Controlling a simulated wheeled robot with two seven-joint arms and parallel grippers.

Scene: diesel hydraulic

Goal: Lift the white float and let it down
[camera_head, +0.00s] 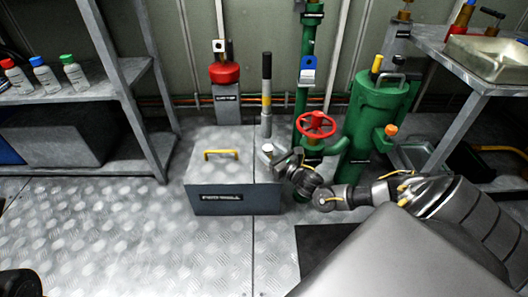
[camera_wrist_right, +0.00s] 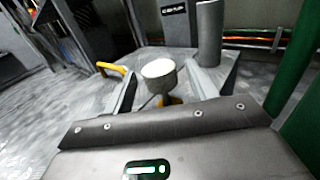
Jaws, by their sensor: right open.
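The white float (camera_head: 267,148) is a small pale-topped cylinder at the top right edge of a grey box (camera_head: 235,200). It also shows in the right wrist view (camera_wrist_right: 158,69), upright, with its round white top facing up. My right gripper (camera_head: 277,158) comes in from the right and is at the float. In the right wrist view my right gripper (camera_wrist_right: 160,88) is open, with one finger on each side of the float. I cannot tell whether either finger touches it. The float's lower part is partly hidden.
The box has a yellow handle (camera_head: 221,154). A grey lever with a black grip (camera_head: 267,66) stands behind it. A red valve wheel (camera_head: 316,125) on a green pipe and a green tank (camera_head: 375,115) stand close to my right arm. Open floor lies in front and left.

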